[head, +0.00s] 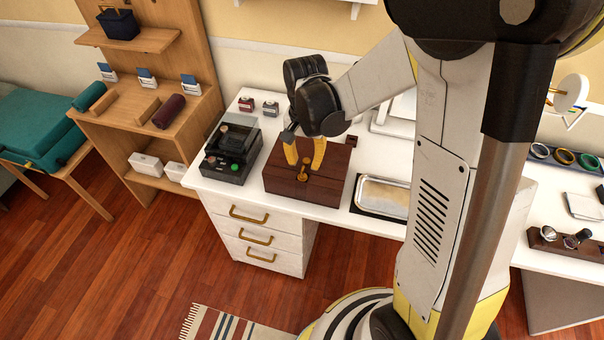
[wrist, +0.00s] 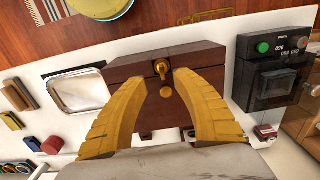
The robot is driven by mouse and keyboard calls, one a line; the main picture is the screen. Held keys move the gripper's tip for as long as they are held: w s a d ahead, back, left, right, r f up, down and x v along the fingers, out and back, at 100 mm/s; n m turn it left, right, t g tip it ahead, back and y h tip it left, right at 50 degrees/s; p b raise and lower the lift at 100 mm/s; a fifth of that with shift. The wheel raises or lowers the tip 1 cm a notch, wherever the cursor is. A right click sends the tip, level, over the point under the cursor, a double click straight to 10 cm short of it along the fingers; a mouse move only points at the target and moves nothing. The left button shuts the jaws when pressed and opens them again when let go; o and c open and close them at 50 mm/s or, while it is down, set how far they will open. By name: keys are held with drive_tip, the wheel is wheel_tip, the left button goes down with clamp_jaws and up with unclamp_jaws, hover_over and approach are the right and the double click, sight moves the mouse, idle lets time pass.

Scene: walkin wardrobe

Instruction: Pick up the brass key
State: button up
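The brass key (head: 304,169) stands up from the dark wooden box (head: 328,185) on the white counter. In the wrist view the key (wrist: 161,68) shows its round head and shaft between my two yellow fingertips, near the middle of the box (wrist: 207,56). My gripper (head: 305,160) is open above the box and points down at it. In the wrist view the fingers (wrist: 162,78) are spread, one on each side of the key, with a visible gap to it. I cannot tell how far the tips are above the key.
A black machine with a green button (head: 228,152) stands close left of the box. A silver tray (head: 382,196) lies close right. Small red and grey items (head: 246,104) sit behind the machine. A wooden shelf unit (head: 150,105) stands at the left.

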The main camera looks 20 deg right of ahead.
sight(303, 169)
drive_tip(key=f, duration=0.1)
drive_tip(key=f+b, duration=0.1)
drive_tip(key=f, duration=0.1)
drive_tip(key=f+b, duration=0.1)
drive_tip(key=f, duration=0.1)
drive_tip(key=shift+a, duration=0.25)
drive_tip(key=shift+r, duration=0.15)
clamp_jaws()
drive_tip(key=shift+r, duration=0.55)
drive_tip(key=r, duration=0.1)
drive_tip(key=r+p, duration=0.2)
drive_tip(key=r, duration=0.1)
drive_tip(key=shift+s+d, duration=0.3)
drive_tip(key=shift+s, duration=0.1)
drive_tip(key=s+d+r+p, duration=0.4)
drive_tip(key=s+d+r, duration=0.2)
drive_tip(key=s, duration=0.2)
drive_tip(key=shift+d, duration=0.4)
